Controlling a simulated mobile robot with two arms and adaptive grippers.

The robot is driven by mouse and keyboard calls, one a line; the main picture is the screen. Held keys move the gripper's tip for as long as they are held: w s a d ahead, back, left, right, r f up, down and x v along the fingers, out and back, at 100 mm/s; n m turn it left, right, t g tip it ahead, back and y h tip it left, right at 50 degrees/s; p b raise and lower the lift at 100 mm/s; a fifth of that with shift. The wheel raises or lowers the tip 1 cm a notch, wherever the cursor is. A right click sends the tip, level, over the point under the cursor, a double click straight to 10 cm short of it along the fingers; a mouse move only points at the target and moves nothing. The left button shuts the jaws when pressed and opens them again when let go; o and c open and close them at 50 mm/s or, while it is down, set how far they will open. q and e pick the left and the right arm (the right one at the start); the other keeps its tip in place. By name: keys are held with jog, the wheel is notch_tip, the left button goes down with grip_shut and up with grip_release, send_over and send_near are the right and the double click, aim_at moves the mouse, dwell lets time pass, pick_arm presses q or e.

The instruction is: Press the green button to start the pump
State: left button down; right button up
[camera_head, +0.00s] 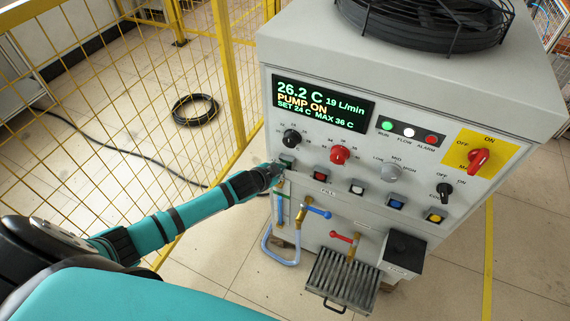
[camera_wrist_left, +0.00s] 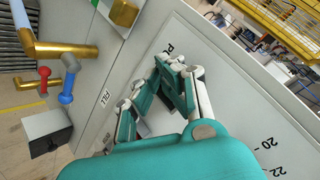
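The green button (camera_head: 287,160) is at the left end of the button row on the grey machine's front panel, partly covered by my gripper. My left gripper (camera_head: 277,171) is at the panel, with its tips at or just below the button; I cannot tell whether they touch it. In the left wrist view, its fingers (camera_wrist_left: 181,68) come together at the tips with nothing visible between them, and the button is hidden behind them. The display (camera_head: 322,102) reads PUMP ON, 26.2 C and 19 L/min. My right gripper is not in view.
Red (camera_head: 321,174), white (camera_head: 357,187), blue and yellow buttons continue the row rightward. Knobs sit above it. A blue-handled valve (camera_head: 317,211) and clear hose lie below my gripper. A yellow mesh fence (camera_head: 240,75) stands close on the left.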

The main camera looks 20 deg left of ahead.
pick_arm(q)
jog(key=shift+r, duration=0.1)
jog(key=shift+s+d+p, duration=0.1)
jog(key=shift+s+p, duration=0.5)
jog(key=shift+s, duration=0.25)
jog(key=s+p, duration=0.2)
jog(key=s, duration=0.3)
jog(key=shift+s+p, duration=0.1)
jog(key=shift+p, duration=0.2)
